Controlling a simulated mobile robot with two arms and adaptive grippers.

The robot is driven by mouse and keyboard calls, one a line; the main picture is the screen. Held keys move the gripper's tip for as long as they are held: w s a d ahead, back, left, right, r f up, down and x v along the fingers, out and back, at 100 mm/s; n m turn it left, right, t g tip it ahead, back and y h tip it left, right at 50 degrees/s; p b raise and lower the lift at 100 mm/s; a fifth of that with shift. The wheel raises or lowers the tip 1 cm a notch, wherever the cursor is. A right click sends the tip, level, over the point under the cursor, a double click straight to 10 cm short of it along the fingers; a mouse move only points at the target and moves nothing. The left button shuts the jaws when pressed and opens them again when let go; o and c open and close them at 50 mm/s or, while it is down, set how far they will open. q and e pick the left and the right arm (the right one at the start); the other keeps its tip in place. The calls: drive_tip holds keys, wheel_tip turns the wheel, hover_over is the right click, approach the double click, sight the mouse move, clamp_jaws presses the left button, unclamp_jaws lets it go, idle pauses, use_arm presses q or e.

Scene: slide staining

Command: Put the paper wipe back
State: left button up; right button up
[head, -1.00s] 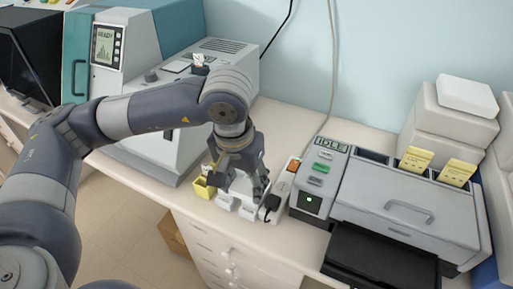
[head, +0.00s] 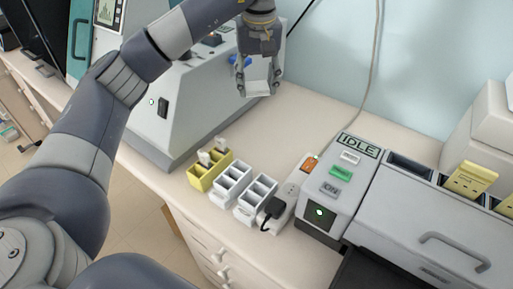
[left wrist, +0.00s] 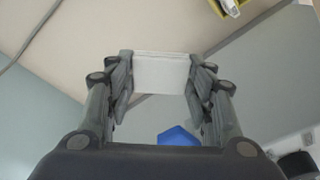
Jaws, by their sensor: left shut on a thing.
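The paper wipe (left wrist: 160,72) is a pale, flat piece held between the two fingertips of my left gripper in the left wrist view. In the head view my left gripper (head: 258,86) hangs fingers down at the top middle. It is raised beside the grey sloped machine, near the wall. The gripper is shut on the wipe, which spans the gap between the fingers. My right gripper is not in view.
A yellow slide holder (head: 207,172) and two white holders (head: 231,184) stand along the bench's front edge. A grey stainer marked IDLE (head: 333,172) stands right of them. A blue part (left wrist: 178,136) shows below the gripper. The bench middle (head: 305,118) is clear.

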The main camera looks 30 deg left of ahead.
use_arm(q)
wheel_tip(320, 180, down, 8)
drive_tip(key=p, duration=0.2)
hover_over(257, 143)
drive_tip(key=f, duration=0.5)
drive_tip(key=shift+s+d+f, duration=0.15)
drive_tip(key=shift+s+f, duration=0.1)
drive_tip(key=shift+f, duration=0.7)
wheel_tip(257, 143, down, 3)
drive_tip(key=shift+f, duration=0.1)
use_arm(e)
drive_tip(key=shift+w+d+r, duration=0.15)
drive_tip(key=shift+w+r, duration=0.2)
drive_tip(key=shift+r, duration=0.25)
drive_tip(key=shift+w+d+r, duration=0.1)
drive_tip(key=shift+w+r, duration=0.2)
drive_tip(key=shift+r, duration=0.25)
use_arm(q)
drive_tip(key=shift+f, duration=0.2)
drive_tip(key=o, duration=0.9)
drive_tip(key=shift+r, duration=0.1)
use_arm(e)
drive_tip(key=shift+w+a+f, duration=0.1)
use_arm(q)
drive_tip(key=shift+o, duration=0.2)
drive_tip(key=shift+r, duration=0.15)
